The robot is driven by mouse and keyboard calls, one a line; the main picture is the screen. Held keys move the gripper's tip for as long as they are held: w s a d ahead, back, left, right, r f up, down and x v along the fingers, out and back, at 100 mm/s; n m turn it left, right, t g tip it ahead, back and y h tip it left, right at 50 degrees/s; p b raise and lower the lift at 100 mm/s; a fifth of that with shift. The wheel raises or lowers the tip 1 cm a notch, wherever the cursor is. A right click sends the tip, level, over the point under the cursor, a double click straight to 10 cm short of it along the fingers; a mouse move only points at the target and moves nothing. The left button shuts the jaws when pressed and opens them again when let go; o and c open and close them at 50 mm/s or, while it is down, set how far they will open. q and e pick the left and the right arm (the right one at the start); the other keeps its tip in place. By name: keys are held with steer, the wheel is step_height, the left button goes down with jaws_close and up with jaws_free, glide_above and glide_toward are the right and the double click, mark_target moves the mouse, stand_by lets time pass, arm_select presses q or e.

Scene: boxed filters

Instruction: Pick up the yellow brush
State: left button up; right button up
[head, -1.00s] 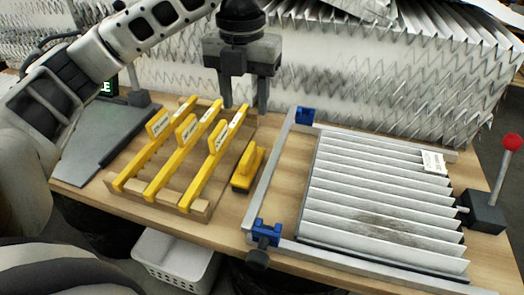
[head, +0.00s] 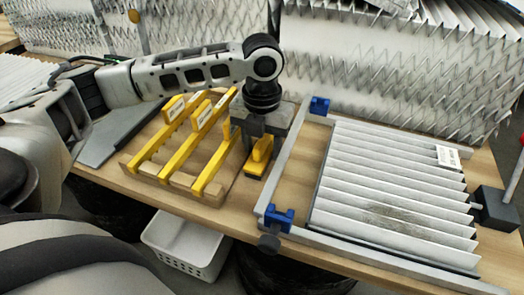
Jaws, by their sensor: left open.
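The yellow brush (head: 261,152) stands on the wooden table between the wooden rack and the metal frame, its dark bristle base down and its yellow handle up. My left gripper (head: 262,138) points down at the brush from above and behind. It is open, with its fingers close around or beside the handle; I cannot tell whether they touch it. The gripper hides part of the brush's far end. My right gripper is not in view.
The wooden rack (head: 226,190) with yellow labelled bars is just left of the brush. A metal frame with blue clamps (head: 279,218) and a pleated filter (head: 385,190) lies to the right. A white basket (head: 187,246) is below the table's front edge.

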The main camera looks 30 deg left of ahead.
arm_select(q)
steer(key=shift+f, duration=0.15)
steer(key=c, duration=0.8)
steer(key=shift+r, duration=0.75)
steer(key=s+r, duration=0.1)
steer(key=r, duration=0.1)
steer(key=s+r, duration=0.1)
steer(key=r, duration=0.1)
steer(key=s+r, duration=0.2)
steer(key=shift+a+r, duration=0.35)
steer(key=s+r, duration=0.1)
steer(key=s, duration=0.2)
steer(key=s+a+r, duration=0.1)
steer(key=s+r, duration=0.1)
steer(key=s, duration=0.1)
steer(key=s+r, duration=0.2)
steer(key=s, duration=0.2)
steer(key=shift+a+b, duration=0.2)
steer(key=shift+b, duration=0.15)
steer(key=shift+w, duration=0.1)
